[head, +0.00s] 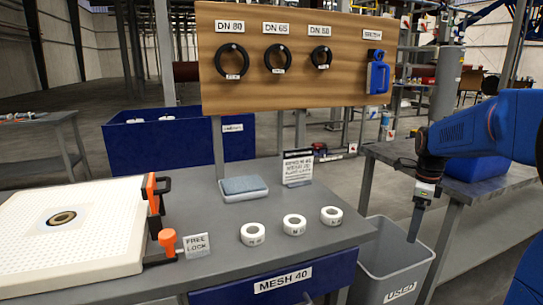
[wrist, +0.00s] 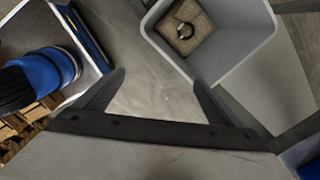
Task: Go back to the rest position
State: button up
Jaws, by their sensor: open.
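My blue arm comes in from the right in the head view. My gripper (head: 416,222) hangs down just over the grey bin labelled USED (head: 402,262). In the wrist view my gripper (wrist: 160,82) has its two dark fingers spread apart with nothing between them. The USED bin also shows in the wrist view (wrist: 265,20), beyond the right finger. A brown square piece with a ring on it (wrist: 187,27) lies at the bottom of the bin.
The grey workbench (head: 310,215) holds a white filter plate (head: 85,262), an orange clamp (head: 168,242), white rolls (head: 294,224) and a blue-grey pad (head: 243,186). A wooden board (head: 290,90) with rings stands behind. A side table (head: 480,190) is near my arm.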

jog(key=s+a+r+n+t, duration=0.1)
jog(key=s+a+n, duration=0.4)
jog(key=s+n, duration=0.15)
jog(key=s+a+r+n+t, duration=0.1)
jog(key=s+a+r+n, duration=0.1)
jog(key=s+a+n, duration=0.5)
jog(key=s+a+f+n+t, duration=0.1)
jog(key=s+f+n, duration=0.1)
jog(key=s+n, duration=0.3)
jog(key=s+a+f+n+t, duration=0.1)
jog(key=s+f+n, duration=0.2)
jog(key=s+n, duration=0.3)
jog(key=shift+s+a+t, duration=0.2)
jog(key=shift+s+t, duration=0.1)
jog(key=shift+s, duration=1.8)
